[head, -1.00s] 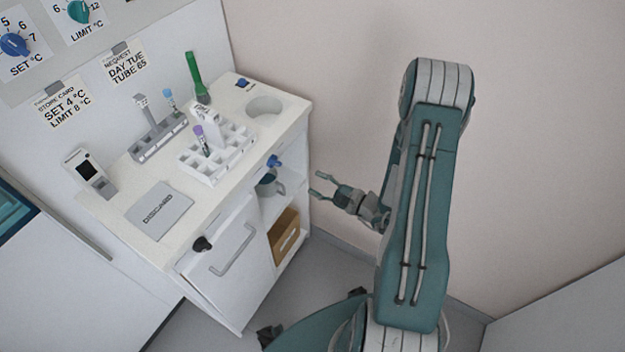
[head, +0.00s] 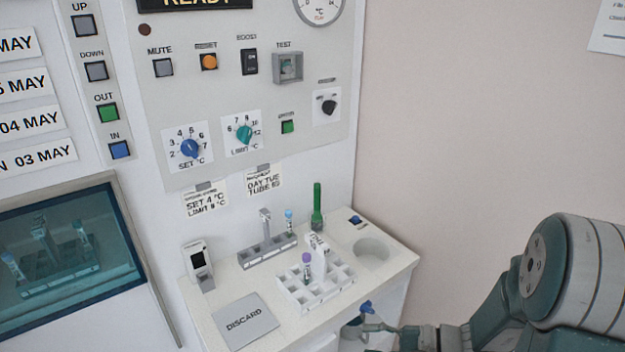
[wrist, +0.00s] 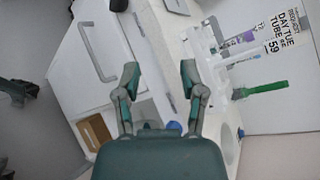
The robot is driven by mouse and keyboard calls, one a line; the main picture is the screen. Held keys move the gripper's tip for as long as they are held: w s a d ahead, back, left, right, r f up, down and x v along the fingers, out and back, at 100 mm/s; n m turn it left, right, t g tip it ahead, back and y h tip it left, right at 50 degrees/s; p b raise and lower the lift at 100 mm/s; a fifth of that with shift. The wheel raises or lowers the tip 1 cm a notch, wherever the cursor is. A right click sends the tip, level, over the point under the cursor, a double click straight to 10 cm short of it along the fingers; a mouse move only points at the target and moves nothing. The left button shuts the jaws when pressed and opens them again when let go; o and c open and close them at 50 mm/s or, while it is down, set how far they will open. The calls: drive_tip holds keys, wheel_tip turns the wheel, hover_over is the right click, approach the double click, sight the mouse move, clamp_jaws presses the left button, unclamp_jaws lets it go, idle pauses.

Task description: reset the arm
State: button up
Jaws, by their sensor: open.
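My gripper (wrist: 159,80) is open and empty in the wrist view, its two fingers apart with the cabinet front and counter behind them. In the head view my gripper (head: 372,335) shows at the bottom, just in front of the counter's right front edge. My arm (head: 560,275) comes in from the lower right. A blue knob on the cabinet front (head: 366,307) appears close by the fingers in the head view; I cannot tell whether they touch.
The counter holds a white tube rack (head: 318,293), a grey rack (head: 268,250), a green tube (head: 317,208), a DISCARD plate (head: 246,322) and a handheld device (head: 198,266). A control panel (head: 215,90) is on the wall. A dark window (head: 75,255) is at left.

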drive_tip(key=s+a+r+n+g+h, duration=0.2)
drive_tip(key=s+r+n+g+h, duration=0.2)
drive_tip(key=s+r+n+h, duration=0.4)
drive_tip(key=s+d+r+n+t+h, duration=0.2)
drive_tip(key=s+d+r+t+h, duration=0.2)
drive_tip(key=d+r+t+h, duration=0.1)
wheel_tip(320, 180, up, 2)
drive_tip(key=shift+s+d+r+n+t+h, duration=0.2)
drive_tip(key=shift+s+r+n+t+h, duration=0.15)
drive_tip(key=shift+h, duration=0.35)
